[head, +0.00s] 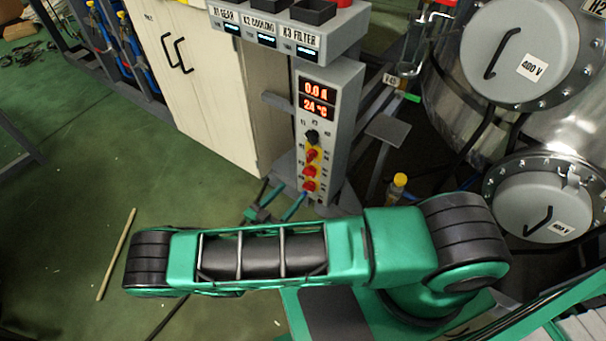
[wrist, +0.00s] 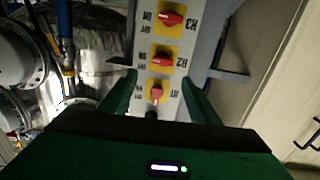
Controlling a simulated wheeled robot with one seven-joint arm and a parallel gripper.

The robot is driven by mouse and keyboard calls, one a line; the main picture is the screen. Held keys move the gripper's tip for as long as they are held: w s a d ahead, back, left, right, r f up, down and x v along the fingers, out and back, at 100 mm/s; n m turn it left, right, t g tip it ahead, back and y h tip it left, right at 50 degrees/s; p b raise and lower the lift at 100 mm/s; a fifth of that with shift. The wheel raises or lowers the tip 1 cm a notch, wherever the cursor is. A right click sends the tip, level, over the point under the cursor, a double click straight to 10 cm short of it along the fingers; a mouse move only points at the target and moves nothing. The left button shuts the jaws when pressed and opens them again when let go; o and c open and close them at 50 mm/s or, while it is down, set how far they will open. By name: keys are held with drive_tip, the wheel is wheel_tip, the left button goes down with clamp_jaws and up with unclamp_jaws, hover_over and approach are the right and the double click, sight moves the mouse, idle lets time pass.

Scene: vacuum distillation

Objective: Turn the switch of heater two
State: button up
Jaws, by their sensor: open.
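The heater two switch, a red knob on a yellow square marked H2 (wrist: 162,59), is the middle of three on the grey panel in the wrist view, which shows the panel upside down. Its handle lies about crosswise. It is also the middle red switch in the head view (head: 309,171). My gripper (wrist: 159,77) is open, its green fingers on either side of the panel's lower part in the picture. The H1 switch (wrist: 156,91) shows between the fingers, its handle about upright. The H2 switch lies just beyond the fingertips. I see no contact with either switch.
The H3 switch (wrist: 171,19) is beyond H2. A black knob (head: 312,136) sits above the red switches in the head view, under displays (head: 317,99) reading 0.0 A and 24 °C. A white cabinet (head: 195,75) stands left; metal vessels (head: 530,55) stand right.

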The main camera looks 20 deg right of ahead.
sight(307, 175)
drive_tip(key=shift+t, duration=0.3)
drive_tip(key=x, duration=1)
drive_tip(key=shift+w+d+f, duration=0.15)
drive_tip(key=shift+w+f, duration=0.1)
drive_tip(key=shift+f, duration=0.15)
drive_tip(key=c, duration=1.1)
